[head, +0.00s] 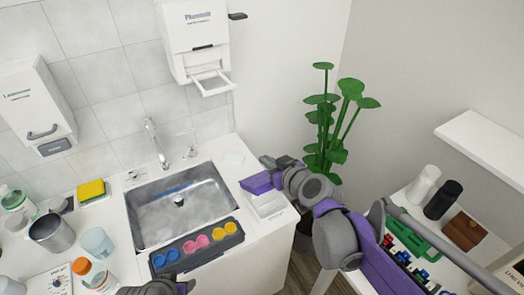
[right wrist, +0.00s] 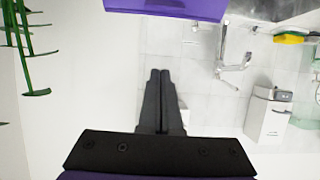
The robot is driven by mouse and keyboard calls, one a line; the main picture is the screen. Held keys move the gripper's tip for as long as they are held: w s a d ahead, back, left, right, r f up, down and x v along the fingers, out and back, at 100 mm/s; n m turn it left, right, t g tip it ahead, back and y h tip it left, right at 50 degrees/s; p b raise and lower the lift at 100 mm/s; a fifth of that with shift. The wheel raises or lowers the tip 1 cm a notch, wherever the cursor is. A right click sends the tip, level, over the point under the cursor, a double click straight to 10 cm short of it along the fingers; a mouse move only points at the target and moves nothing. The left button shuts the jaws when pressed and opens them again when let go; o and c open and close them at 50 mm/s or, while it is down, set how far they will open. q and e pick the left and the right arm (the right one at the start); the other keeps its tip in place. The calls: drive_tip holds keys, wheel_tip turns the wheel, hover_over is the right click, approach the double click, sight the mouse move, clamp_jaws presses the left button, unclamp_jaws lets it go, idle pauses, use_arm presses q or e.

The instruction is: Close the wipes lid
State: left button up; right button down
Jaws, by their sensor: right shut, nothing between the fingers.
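A white wipes box (head: 268,208) stands at the right end of the counter, beside the sink. Its purple lid (head: 257,183) appears raised at the box's back left side, so the box looks open. In the right wrist view, a purple panel that looks like the lid (right wrist: 165,8) crosses the top edge. My right gripper (head: 265,161) is just above and behind the lid in the head view. Its dark fingers (right wrist: 160,72) are shut and empty; I cannot tell whether they touch the lid. My left gripper (head: 158,288) is mostly cut off at the bottom edge.
The sink (head: 180,205) with its tap (head: 155,142) lies left of the box. A dark tray with colored cups (head: 197,243) sits at the sink's front edge. A plant (head: 328,125) stands behind my right arm. A wall dispenser (head: 196,35) hangs above the counter.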

hover_over(275, 215)
wheel_tip(275, 215, down, 6)
drive_tip(key=s+f+b, duration=0.1)
drive_tip(key=f, duration=0.2)
drive_tip(key=s+d+f+b, duration=0.1)
drive_tip(key=s+f+b, duration=0.1)
drive_tip(key=f, duration=0.2)
drive_tip(key=s+f+b, duration=0.1)
drive_tip(key=f+b, duration=0.1)
drive_tip(key=f, duration=0.1)
drive_tip(key=shift+s+d+f, duration=0.15)
drive_tip(key=shift+s+d, duration=0.05)
drive_tip(key=shift+d, duration=0.1)
drive_tip(key=shift+w+f+b, duration=0.1)
drive_tip(key=shift+f+b, duration=0.15)
drive_tip(key=shift+b, duration=0.1)
drive_tip(key=shift+w+d+f, duration=0.1)
drive_tip(key=shift+w+f, duration=0.3)
drive_tip(key=shift+w, duration=0.25)
drive_tip(key=shift+s+r, duration=0.15)
drive_tip(key=shift+s, duration=0.05)
use_arm(q)
wheel_tip(275, 215, down, 7)
drive_tip(key=s, duration=0.2)
drive_tip(key=shift+w+r, duration=0.1)
drive_tip(key=shift+w, duration=0.05)
use_arm(e)
drive_tip(key=shift+w, duration=0.1)
drive_tip(key=shift+w+a, duration=0.15)
drive_tip(key=shift+a, duration=0.05)
